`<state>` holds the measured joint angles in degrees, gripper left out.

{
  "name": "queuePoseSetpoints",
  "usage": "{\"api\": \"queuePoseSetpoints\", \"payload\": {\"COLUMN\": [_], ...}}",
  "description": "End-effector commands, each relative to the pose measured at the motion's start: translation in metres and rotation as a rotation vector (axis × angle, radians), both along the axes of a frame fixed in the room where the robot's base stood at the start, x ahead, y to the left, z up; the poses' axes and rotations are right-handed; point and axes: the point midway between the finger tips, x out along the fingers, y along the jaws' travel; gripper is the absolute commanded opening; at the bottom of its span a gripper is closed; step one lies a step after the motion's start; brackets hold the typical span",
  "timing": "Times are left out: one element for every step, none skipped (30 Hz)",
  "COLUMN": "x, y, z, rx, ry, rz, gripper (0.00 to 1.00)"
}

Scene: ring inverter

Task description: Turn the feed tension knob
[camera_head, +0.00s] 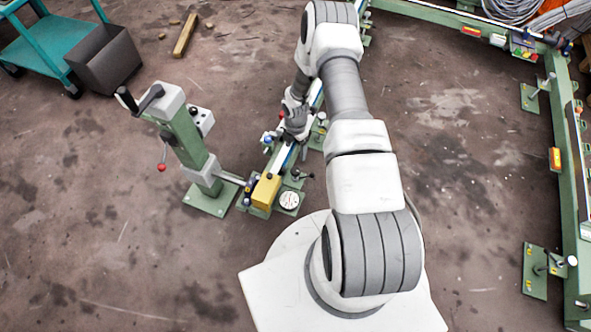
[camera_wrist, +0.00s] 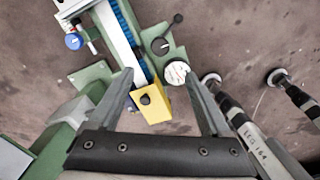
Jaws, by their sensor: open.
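No readable label marks the feed tension knob, so I cannot tell which knob it is. In the wrist view, a yellow block (camera_wrist: 153,108) carries a small black knob (camera_wrist: 145,99), between my finger lines. Beyond it are a white round dial (camera_wrist: 176,72), a black round knob (camera_wrist: 160,46) with a light pointer mark, and, far left, a blue knob (camera_wrist: 73,41). My gripper (camera_wrist: 159,74) is open and empty above the machine, its fingers spread wide. In the head view, the yellow block (camera_head: 266,191) and white dial (camera_head: 289,200) show at the rail's near end. The fingers are not clear there.
A green post with a crank (camera_head: 185,135) stands left of the rail. A teal cart (camera_head: 45,45) and grey bin (camera_head: 103,60) are at upper left. A long green frame (camera_head: 570,160) runs along the right. Open concrete floor (camera_head: 455,150) lies between.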

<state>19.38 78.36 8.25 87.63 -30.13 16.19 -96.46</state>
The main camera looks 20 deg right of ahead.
Motion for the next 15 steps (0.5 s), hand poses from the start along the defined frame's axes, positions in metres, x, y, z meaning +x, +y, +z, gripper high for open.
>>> {"api": "queuePoseSetpoints", "payload": {"x": [-0.001,-0.001,-0.001,-0.001,-0.001,-0.001,-0.001,-0.002,-0.001,-0.001,-0.001,-0.001,-0.001,-0.001,-0.001], "y": [0.000,0.000,0.000,0.000,0.000,0.000,0.000,0.000,0.000,0.000,0.000,0.000,0.000,0.000,0.000], "z": [-0.016,-0.022,-0.031,-0.038,-0.045,-0.054,-0.060,-0.067,-0.076,-0.082,-0.089,-0.097,-0.103,-0.109,-0.116], "rx": [0.000,0.000,0.000,0.000,-0.001,0.000,-0.001,0.000,-0.001,0.000,0.000,0.000,0.000,0.000,-0.001], "ry": [0.002,0.002,0.003,0.002,0.002,0.002,0.002,0.003,0.002,0.002,0.002,0.002,0.002,0.001,0.002], "rz": [-0.001,-0.001,-0.001,-0.001,0.000,0.000,0.000,-0.001,-0.002,-0.002,-0.003,-0.002,-0.001,-0.001,-0.001], "gripper": [0.82,0.82,0.82,0.82,0.82,0.82,0.82,0.82,0.82,0.82,0.82,0.82,0.82,0.82,0.82]}}
